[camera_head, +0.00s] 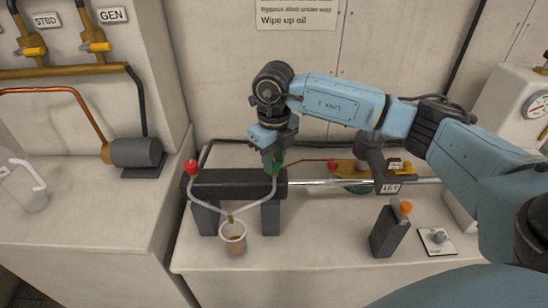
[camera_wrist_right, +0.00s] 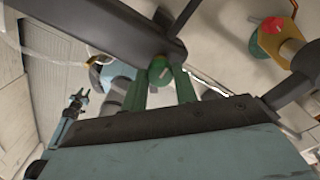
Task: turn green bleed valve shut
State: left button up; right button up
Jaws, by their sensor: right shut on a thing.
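The green bleed valve (camera_wrist_right: 160,71) shows as a round green knob between my right gripper's green fingers in the right wrist view. In the head view it is mostly hidden by the gripper, at the right end of a dark cylinder bar (camera_head: 232,183). My right gripper (camera_head: 273,165) points down there and is shut on the knob. A red knob (camera_head: 191,167) stands at the bar's left end. What looks like my left gripper (camera_wrist_right: 77,101) shows small at the left of the right wrist view, its two fingers apart and empty. It is out of the head view.
Clear hoses run from the bar to a cup (camera_head: 233,238) with brownish liquid. Right of the bar are a brass fitting with a red knob (camera_head: 333,164), a metal rod and a dark block with an orange top (camera_head: 391,232). The bench front is mostly clear.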

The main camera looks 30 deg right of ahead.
aim_at(274, 162)
jog(key=shift+r, duration=0.1)
jog(key=o, duration=1)
jog(key=shift+c, duration=0.2)
notch_tip(274, 162, up, 13)
jog(key=shift+r, duration=0.15)
